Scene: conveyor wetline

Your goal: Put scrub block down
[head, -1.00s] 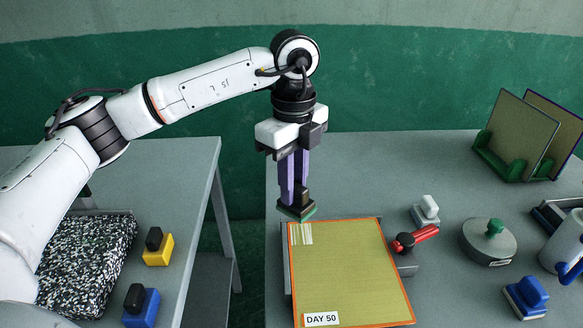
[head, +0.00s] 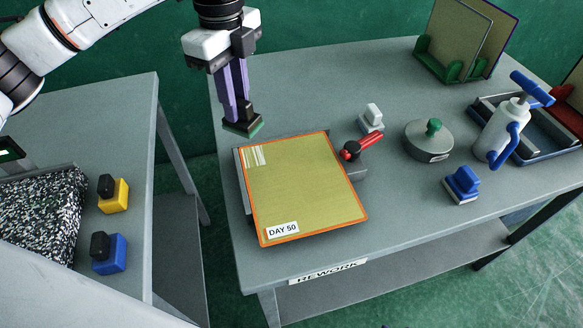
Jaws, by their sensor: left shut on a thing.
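My left gripper (head: 239,112) points down with its purple fingers shut on the scrub block (head: 242,124), a dark block with a green pad underneath. The block is upright near the far left corner of the orange-framed screen (head: 305,190), which has a "DAY 50" label. I cannot tell whether the pad touches anything below it. My right gripper is not in view.
A red-handled clamp (head: 361,147), a white-handled block (head: 371,118), a round grey weight (head: 428,141), a blue block (head: 462,184) and a spray bottle (head: 503,130) stand right of the screen. A gap separates the left table (head: 150,130).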

